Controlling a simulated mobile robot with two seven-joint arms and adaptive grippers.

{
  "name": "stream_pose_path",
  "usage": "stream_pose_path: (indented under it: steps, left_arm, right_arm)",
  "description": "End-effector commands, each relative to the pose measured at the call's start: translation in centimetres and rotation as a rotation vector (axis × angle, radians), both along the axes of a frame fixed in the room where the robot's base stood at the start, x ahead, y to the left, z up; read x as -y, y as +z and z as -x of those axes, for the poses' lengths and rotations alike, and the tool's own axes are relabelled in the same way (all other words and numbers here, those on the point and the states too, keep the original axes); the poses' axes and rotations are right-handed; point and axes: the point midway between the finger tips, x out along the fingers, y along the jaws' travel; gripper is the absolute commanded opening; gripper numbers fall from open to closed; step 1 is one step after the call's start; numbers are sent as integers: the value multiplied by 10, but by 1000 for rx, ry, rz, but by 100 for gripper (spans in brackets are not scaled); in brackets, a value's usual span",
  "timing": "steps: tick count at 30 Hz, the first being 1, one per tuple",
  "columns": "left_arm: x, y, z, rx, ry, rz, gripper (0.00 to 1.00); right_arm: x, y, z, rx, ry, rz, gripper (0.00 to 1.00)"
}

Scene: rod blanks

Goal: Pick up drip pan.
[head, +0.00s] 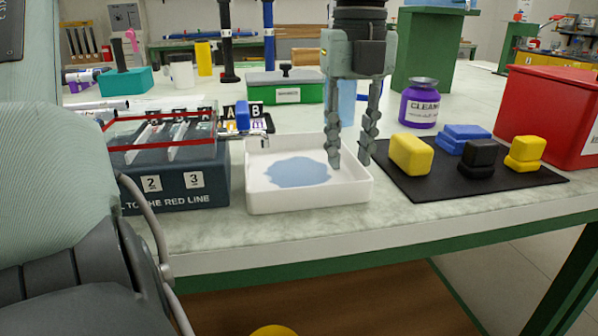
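The drip pan (308,197) is a shallow white square tray with a blue puddle (297,172) in it. It sits near the front edge of the table. My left gripper (350,163) points straight down at the pan's right side. Its two fingers are apart with nothing seen held between them. The left fingertip shows over the pan's inside and the right one close to the right rim. I cannot tell whether they touch the pan. My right gripper is not in view.
A dark box (178,184) with a red line stands close left of the pan. A black mat (470,182) with yellow, blue and black blocks lies to the right. A purple jar (419,107), a green box (285,90) and a red box (545,110) stand around.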

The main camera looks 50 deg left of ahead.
Motion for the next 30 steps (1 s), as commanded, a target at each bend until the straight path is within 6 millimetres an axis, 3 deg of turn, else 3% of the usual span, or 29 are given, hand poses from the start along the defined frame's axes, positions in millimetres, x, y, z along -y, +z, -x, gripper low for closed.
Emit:
stream_pose_path:
  steps: [4, 11, 30]
  left_arm:
    - [0, 0, 0, 0, 0, 0, 28]
    - [0, 0, 0, 0, 0, 1, 0]
    - [-2, 5, 0, 0, 1, 0, 0]
  right_arm:
    - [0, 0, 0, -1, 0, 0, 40]
    - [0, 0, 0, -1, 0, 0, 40]
    - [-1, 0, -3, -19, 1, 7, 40]
